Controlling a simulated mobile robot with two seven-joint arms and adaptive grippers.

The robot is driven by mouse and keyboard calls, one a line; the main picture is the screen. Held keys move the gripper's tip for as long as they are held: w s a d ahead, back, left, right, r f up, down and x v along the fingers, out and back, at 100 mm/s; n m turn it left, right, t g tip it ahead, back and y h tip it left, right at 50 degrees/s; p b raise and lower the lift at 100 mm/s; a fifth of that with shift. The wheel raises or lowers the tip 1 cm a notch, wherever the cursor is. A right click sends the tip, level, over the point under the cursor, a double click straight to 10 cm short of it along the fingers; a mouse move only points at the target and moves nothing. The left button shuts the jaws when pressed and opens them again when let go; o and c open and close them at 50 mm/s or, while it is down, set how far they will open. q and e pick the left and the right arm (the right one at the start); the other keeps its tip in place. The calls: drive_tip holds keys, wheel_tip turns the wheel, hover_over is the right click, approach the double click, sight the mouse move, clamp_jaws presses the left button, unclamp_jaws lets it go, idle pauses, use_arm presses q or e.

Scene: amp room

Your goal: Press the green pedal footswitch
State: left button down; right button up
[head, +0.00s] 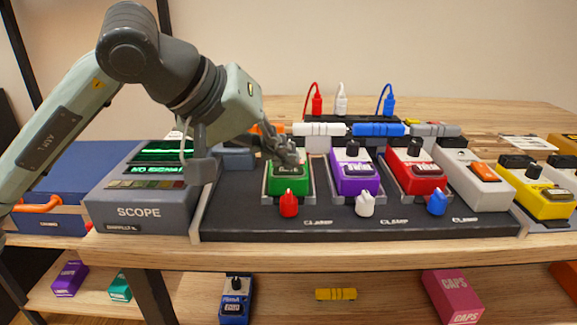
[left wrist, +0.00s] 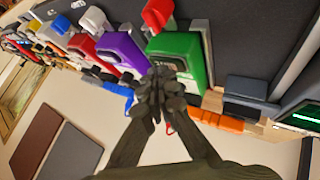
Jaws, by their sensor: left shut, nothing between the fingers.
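The green pedal (head: 288,180) sits on the dark pedalboard (head: 240,215), at the left of the row, with a red clamp knob (head: 289,203) at its front. My left gripper (head: 295,160) is shut and empty, with its fingertips over the back part of the green pedal. In the left wrist view the shut fingertips (left wrist: 158,78) overlap the edge of the green pedal (left wrist: 180,58). I cannot tell whether they touch it. The fingers hide part of the pedal's top. My right gripper is not in view.
A purple pedal (head: 354,175) and a red pedal (head: 415,172) stand to the right, then a white pedal (head: 472,180). The grey scope box (head: 140,210) stands close on the left. Plugs (head: 341,105) stand upright behind the row. A lower shelf holds more pedals.

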sight(284, 171)
use_arm(q)
drive_tip(key=shift+r+p, duration=0.3)
drive_tip(key=shift+r, duration=0.5)
drive_tip(key=shift+r+p, duration=1.25)
drive_tip(key=shift+r, duration=1.35)
